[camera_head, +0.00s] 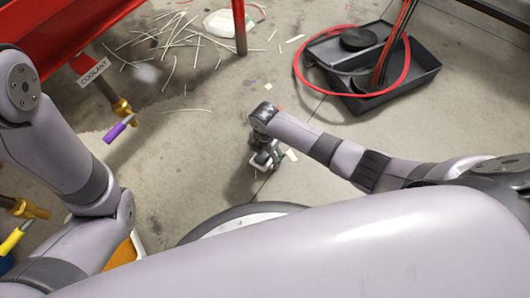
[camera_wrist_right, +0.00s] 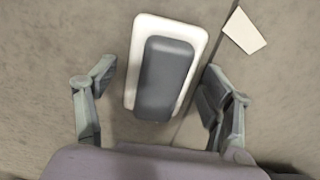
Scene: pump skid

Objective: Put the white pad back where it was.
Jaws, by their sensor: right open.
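In the right wrist view, a white pad (camera_wrist_right: 144,27) with rounded corners and a dark grey block (camera_wrist_right: 165,80) on its top lies on the concrete floor. My right gripper (camera_wrist_right: 158,73) is open, with one finger on each side of the pad and block. A gap shows between the fingers and the block, and I cannot tell how high they are above the floor. In the head view my right gripper (camera_head: 266,160) points down at the floor and mostly hides the pad. My left arm is at the left, but its gripper is not in view.
A small white scrap (camera_wrist_right: 243,30) lies close to the right finger. A black tray (camera_head: 385,95) with a red hose (camera_head: 297,72) stands at the upper right. White strips (camera_head: 172,45) and a white flat item (camera_head: 222,24) lie near the red frame (camera_head: 239,30). Floor left of my right gripper is clear.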

